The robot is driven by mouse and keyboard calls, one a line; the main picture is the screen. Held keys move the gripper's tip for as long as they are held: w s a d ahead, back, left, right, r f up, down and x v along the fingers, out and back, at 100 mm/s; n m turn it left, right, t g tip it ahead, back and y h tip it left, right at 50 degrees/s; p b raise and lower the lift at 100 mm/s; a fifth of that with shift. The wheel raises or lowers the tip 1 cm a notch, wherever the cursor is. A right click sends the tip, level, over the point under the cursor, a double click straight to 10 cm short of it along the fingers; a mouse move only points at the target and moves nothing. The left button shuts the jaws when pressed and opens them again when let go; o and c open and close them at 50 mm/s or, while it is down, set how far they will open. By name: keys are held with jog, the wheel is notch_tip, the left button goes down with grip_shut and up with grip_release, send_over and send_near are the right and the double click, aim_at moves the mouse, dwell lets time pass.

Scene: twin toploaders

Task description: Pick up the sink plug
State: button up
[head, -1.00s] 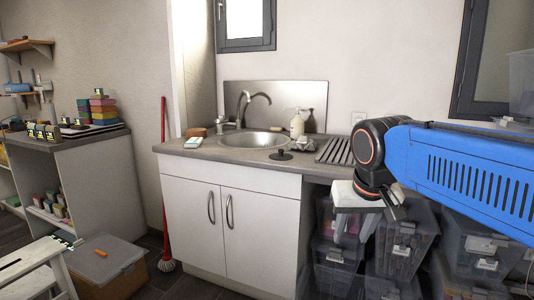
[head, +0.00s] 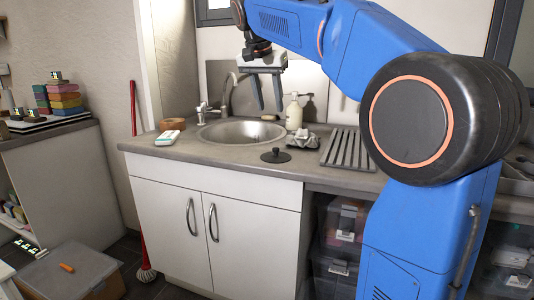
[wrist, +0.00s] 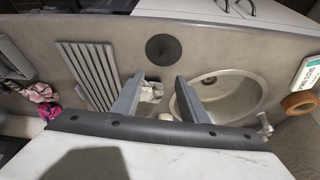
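The sink plug (head: 275,155) is a dark round disc with a small knob on top. It lies on the grey counter in front of the round steel sink (head: 215,133). In the wrist view the plug (wrist: 163,47) lies beyond the fingertips, on the counter near the sink basin (wrist: 240,95). My gripper (head: 268,108) is above the back of the counter, over the sink's right side, fingers pointing down. Its fingers are apart with nothing between them, and it is clear of the plug. The wrist view also shows both open fingers (wrist: 155,92).
A white-green box (head: 168,138) and a brown roll (head: 173,125) lie left. The counter around the plug is clear.

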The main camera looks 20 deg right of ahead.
send_over(276, 148)
jog(key=s+a, duration=0.2)
notch_tip(276, 148, down, 11)
jog(key=shift+s+d+f, duration=0.1)
jog(key=shift+d, duration=0.05)
jog(key=shift+w+x, duration=0.15)
jog(key=shift+x, duration=1.15)
jog(key=shift+w+x, duration=0.15)
jog(key=shift+x, duration=1.1)
jog(key=shift+c, duration=0.4)
grip_shut()
